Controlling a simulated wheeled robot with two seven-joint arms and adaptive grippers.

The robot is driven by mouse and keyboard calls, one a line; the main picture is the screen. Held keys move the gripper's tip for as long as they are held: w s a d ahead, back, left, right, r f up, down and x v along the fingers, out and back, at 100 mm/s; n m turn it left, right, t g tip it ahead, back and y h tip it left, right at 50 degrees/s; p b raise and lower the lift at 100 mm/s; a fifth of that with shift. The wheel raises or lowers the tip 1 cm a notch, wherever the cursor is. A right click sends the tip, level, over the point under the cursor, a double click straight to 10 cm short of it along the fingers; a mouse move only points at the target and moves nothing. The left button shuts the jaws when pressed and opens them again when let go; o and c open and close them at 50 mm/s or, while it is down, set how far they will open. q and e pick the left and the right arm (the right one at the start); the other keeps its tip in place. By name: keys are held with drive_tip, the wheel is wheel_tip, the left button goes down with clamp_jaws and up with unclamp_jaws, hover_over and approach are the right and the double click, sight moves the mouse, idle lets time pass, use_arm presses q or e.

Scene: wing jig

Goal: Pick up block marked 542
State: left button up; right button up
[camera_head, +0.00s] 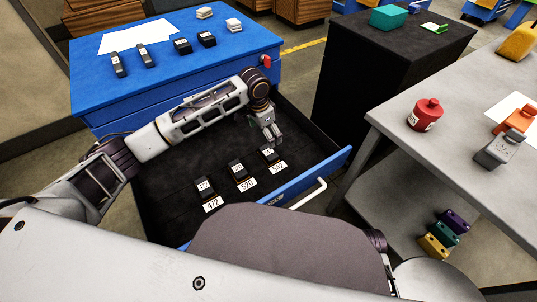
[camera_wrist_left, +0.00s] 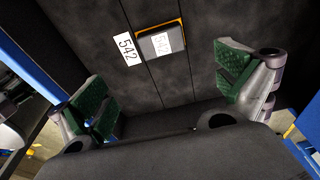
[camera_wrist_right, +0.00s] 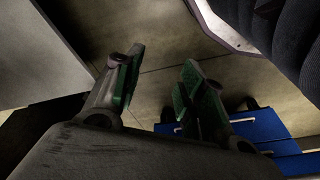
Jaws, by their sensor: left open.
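The block marked 542 (camera_head: 268,152) is dark and sits in the open drawer, at the right end of a row of three. In the left wrist view the block (camera_wrist_left: 161,43) has a grey face marked 542 and an orange edge, beside a white label (camera_wrist_left: 126,48) reading 542. My left gripper (camera_head: 271,140) is just above and behind the block. Its green-padded fingers (camera_wrist_left: 168,88) are wide apart with nothing between them. My right gripper (camera_wrist_right: 163,62) shows only in its own wrist view, over the floor, with a gap between its fingers and nothing held.
The drawer's blue front (camera_head: 335,166) is at the right. A blue cabinet top (camera_head: 90,75) holds small parts. A grey table (camera_head: 460,120) is at the right.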

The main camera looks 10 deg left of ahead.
use_arm(q)
drive_tip(key=b, duration=0.2)
hover_over(268, 152)
drive_tip(key=f, duration=0.7)
drive_tip(key=shift+s+f, duration=0.1)
drive_tip(key=shift+s, duration=0.2)
drive_tip(key=shift+f, duration=0.45)
drive_tip(key=shift+w+f+b, duration=0.1)
drive_tip(key=shift+f+b, duration=0.3)
drive_tip(key=shift+f, duration=0.35)
drive_tip(key=shift+w+f+b, duration=0.2)
drive_tip(key=shift+f+b, duration=0.55)
drive_tip(key=shift+f, duration=0.95)
drive_tip(key=shift+w+f+b, duration=0.1)
drive_tip(key=shift+f+b, duration=0.05)
drive_tip(key=shift+b, duration=0.15)
use_arm(e)
drive_tip(key=shift+t+y, duration=0.4)
drive_tip(key=shift+t, duration=0.2)
drive_tip(key=r, duration=0.2)
drive_tip(key=a+r, duration=0.1)
drive_tip(key=r, duration=0.2)
drive_tip(key=shift+a+r, duration=0.15)
